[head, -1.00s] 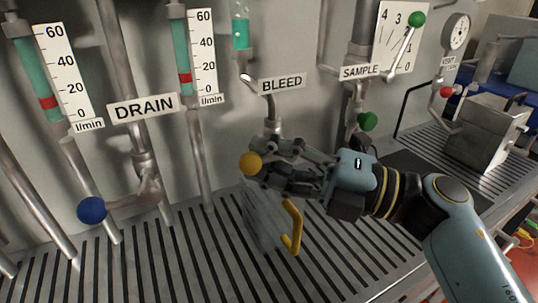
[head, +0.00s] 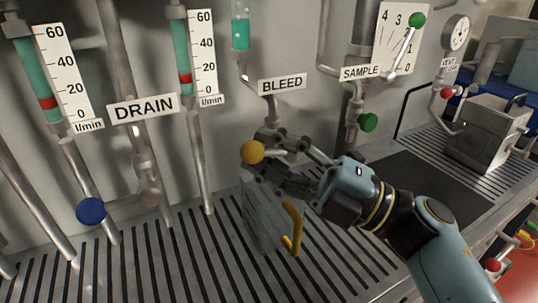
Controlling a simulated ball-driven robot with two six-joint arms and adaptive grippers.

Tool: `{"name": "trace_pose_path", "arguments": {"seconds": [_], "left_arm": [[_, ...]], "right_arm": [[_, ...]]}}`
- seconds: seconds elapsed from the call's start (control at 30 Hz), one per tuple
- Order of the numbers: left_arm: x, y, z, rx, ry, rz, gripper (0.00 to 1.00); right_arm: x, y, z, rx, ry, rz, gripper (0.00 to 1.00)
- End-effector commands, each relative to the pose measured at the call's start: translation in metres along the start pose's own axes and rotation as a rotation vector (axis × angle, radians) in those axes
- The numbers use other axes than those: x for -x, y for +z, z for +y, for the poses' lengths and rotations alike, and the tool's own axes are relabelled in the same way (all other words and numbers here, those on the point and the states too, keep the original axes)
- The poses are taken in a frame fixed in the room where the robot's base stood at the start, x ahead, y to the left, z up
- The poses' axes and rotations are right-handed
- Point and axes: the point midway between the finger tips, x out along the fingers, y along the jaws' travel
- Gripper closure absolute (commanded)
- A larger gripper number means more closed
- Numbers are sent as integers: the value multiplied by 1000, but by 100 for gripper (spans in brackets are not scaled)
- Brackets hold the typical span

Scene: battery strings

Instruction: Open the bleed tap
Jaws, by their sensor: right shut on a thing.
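The bleed tap has a yellow ball knob (head: 252,152) at the end of its lever, below the BLEED label (head: 282,85). A grey pipe (head: 271,108) comes down to it from the panel. My right gripper (head: 272,156) comes in from the right and is shut on the lever just behind the yellow knob. The fingers hide most of the lever and the tap body. My left gripper is not in view.
A translucent grey vessel (head: 262,217) with a yellow handle (head: 293,228) stands on the slatted grate (head: 165,265) under the tap. The drain tap's blue knob (head: 91,210) is at left.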

Motion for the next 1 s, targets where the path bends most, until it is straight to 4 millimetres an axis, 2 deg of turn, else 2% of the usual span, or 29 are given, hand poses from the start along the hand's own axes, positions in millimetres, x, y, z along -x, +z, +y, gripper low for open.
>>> {"name": "trace_pose_path", "arguments": {"seconds": [0.5,1.0], "left_arm": [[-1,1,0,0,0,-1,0],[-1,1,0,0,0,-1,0]], "right_arm": [[0,2,10,-210,210,-57,100],[0,3,12,-239,239,-65,100]]}}
